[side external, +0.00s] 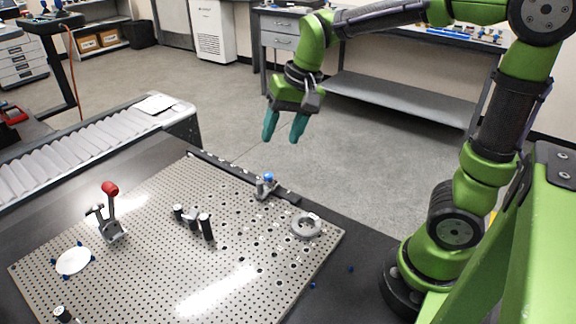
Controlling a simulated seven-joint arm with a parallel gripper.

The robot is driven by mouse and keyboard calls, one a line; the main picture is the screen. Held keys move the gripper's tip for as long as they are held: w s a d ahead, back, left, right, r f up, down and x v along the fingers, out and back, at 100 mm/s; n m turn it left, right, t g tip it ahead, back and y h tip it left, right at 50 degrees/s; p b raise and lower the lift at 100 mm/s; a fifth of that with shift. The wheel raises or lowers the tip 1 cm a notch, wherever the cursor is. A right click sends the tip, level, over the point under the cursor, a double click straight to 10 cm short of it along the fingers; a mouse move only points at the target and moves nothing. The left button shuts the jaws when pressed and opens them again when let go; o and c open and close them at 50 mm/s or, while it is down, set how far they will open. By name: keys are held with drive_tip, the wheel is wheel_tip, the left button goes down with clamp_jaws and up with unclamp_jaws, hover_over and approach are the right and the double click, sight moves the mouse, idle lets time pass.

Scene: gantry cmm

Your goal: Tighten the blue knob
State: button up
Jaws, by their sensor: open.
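The blue knob (268,177) sits on top of a small grey metal fixture (264,189) near the back edge of the perforated plate (150,265). My gripper (284,138) has two teal fingers pointing down, spread apart with nothing between them. In the picture it is above the knob and slightly to its right, clear of it. How far it is from the knob in depth is hard to tell. The knob is in plain view.
A toggle clamp with a red handle (110,188) stands at the left of the plate. Black-capped cylinders (205,226) stand mid-plate, and a grey ring (305,227) lies at the right. A white disc (73,261) lies front left. A dark rail (230,172) runs along the back edge.

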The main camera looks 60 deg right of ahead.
sight(268, 175)
drive_tip(key=w+d+m+g+h, duration=0.25)
drive_tip(key=w+d+m, duration=0.25)
drive_tip(key=w+m, duration=0.3)
drive_tip(key=shift+n+g+y, duration=0.35)
drive_tip(key=shift+n, duration=0.15)
drive_tip(key=f, duration=1.6)
drive_tip(key=shift+w+f, duration=0.25)
drive_tip(key=shift+f, duration=0.05)
clamp_jaws()
